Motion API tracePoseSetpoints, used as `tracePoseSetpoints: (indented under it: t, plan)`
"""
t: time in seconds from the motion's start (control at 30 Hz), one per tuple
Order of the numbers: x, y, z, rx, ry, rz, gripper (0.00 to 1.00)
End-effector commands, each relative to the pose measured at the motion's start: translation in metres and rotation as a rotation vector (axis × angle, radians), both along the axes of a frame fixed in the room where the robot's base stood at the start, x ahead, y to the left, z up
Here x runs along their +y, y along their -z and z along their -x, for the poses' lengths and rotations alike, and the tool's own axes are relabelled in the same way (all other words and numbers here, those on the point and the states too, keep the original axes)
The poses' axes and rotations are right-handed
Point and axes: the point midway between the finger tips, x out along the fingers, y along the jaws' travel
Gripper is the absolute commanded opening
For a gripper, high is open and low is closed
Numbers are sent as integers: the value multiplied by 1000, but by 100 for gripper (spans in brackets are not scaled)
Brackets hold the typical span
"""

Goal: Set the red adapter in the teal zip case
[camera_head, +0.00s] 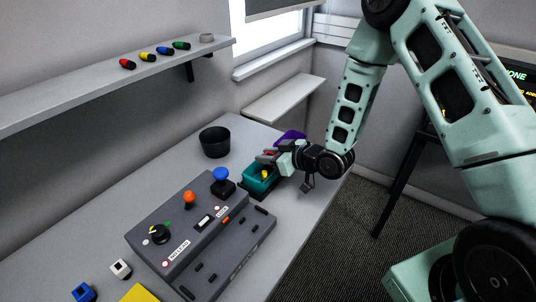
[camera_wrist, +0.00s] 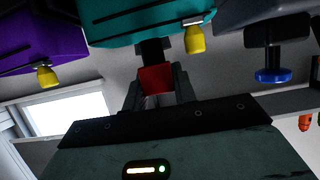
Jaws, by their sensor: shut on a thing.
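The teal zip case (camera_head: 258,187) stands on the desk, open at the top, with a yellow pull on its side. It also shows in the wrist view (camera_wrist: 125,22), along the top edge. My gripper (camera_head: 268,156) is at the case's far rim in the head view. Its fingers are shut on the red adapter (camera_wrist: 155,79), which has a dark part beyond it toward the teal case. In the head view only a little of the red adapter (camera_head: 270,153) shows. I cannot tell whether the adapter touches the case.
A purple case (camera_head: 290,136) stands just behind the gripper. A black bowl (camera_head: 215,142) and a grey control box (camera_head: 200,232) with a blue-topped joystick (camera_head: 222,175) are nearby. Several coloured items lie on the wall shelf (camera_head: 110,82). Blue and white blocks sit at the front left.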

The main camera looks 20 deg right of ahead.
Motion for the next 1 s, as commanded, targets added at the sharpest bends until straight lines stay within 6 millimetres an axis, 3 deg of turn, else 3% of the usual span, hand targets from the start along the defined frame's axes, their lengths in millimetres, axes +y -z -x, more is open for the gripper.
tracePoseSetpoints:
  t: [0.53,0.57,0.6,1.0]
  plan:
    - [0,11,0,-1,0,0,5]
    - [0,9,0,-1,0,1,35]
    - [0,9,0,-1,0,1,46]
    - [0,3,0,-1,0,1,49]
